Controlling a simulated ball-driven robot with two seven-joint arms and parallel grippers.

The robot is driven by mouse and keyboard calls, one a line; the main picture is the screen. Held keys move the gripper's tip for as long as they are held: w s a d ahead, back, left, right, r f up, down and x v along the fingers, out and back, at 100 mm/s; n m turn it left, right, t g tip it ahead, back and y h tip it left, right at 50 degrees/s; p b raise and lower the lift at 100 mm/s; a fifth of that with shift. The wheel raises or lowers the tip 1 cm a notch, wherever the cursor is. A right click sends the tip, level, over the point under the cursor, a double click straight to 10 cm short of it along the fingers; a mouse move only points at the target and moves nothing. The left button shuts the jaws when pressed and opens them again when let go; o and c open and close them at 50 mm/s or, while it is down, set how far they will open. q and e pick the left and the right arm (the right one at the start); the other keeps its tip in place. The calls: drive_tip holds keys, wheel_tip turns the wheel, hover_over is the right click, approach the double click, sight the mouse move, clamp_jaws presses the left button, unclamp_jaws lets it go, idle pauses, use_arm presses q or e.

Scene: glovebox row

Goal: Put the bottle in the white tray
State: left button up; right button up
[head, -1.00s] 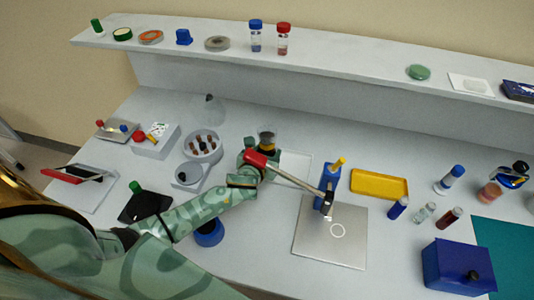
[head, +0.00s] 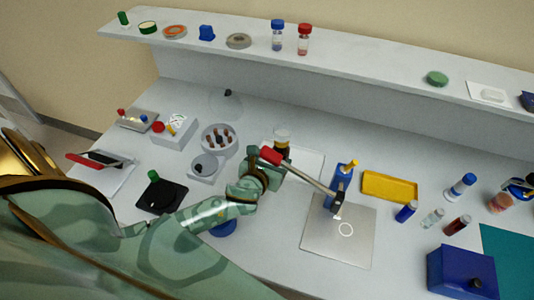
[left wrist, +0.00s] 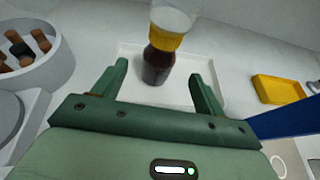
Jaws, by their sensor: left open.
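The bottle (head: 283,142) has a dark brown lower part, a yellow band and a clear top. It stands upright at the left part of the white tray (head: 312,166); the head view hides its foot. In the left wrist view the bottle (left wrist: 158,62) appears with its foot inside the rim of the tray (left wrist: 219,98). My left gripper (left wrist: 160,74) is open, with its fingers on either side of the bottle in that picture and gaps showing on both sides. In the head view my left gripper (head: 272,170) is just in front of the bottle. My right gripper is not in view.
A rod with a red end (head: 270,155) slants past my left gripper toward a blue stand (head: 341,182) on a grey plate (head: 325,240). A yellow tray (head: 390,187) lies to the right. A round rack (head: 219,141) and a scale-like box (head: 207,167) stand left.

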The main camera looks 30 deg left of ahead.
use_arm(q)
drive_tip(key=v, duration=0.4)
drive_tip(key=shift+s+p, duration=0.2)
drive_tip(key=shift+p, duration=0.1)
